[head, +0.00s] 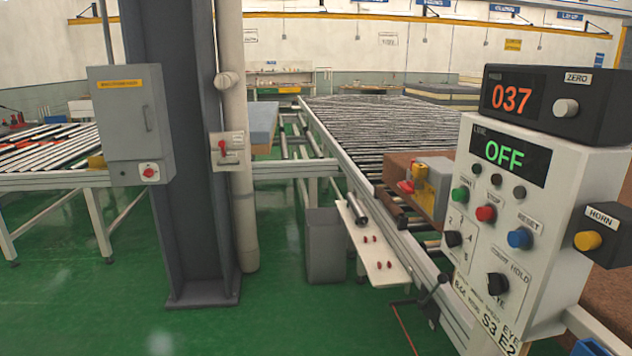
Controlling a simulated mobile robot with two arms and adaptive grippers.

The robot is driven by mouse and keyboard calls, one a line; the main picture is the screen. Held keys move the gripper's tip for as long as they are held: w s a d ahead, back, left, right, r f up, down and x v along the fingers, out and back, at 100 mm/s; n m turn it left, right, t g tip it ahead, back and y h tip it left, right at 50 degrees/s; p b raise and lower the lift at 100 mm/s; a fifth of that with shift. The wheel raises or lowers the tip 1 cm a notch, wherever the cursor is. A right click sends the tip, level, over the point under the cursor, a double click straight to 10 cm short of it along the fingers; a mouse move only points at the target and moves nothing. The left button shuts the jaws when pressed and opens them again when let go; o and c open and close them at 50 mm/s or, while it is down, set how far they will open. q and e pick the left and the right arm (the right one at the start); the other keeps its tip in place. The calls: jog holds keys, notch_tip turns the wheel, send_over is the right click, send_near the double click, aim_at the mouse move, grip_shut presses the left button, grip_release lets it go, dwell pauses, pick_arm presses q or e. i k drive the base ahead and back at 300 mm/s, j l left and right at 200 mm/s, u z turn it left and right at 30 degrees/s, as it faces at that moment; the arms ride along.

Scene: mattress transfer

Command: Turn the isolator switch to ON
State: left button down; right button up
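A grey electrical cabinet (128,115) with an orange label stands at the left, beside the dark steel column. A red rotary knob (149,172) sits on a pale plate at its lower right. A red-handled switch or lever (229,151) is on a small pale box on the pipe right of the column. I cannot tell which of these two is the isolator switch, and their settings are too small to read. The control panel (548,220) at the right shows OFF in green on its LINE display (507,150). Neither of my grippers shows.
The steel column (180,200) and pale pipe (244,220) rise from the green floor, which is open at front left. A roller conveyor (370,130) runs back at centre right. A grey bin (325,245) stands beside it. A 037 display box (560,103) and yellow-button HORN box (604,236) adjoin the panel.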

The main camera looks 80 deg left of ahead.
aim_at(409, 188)
jog(key=u, duration=2.05)
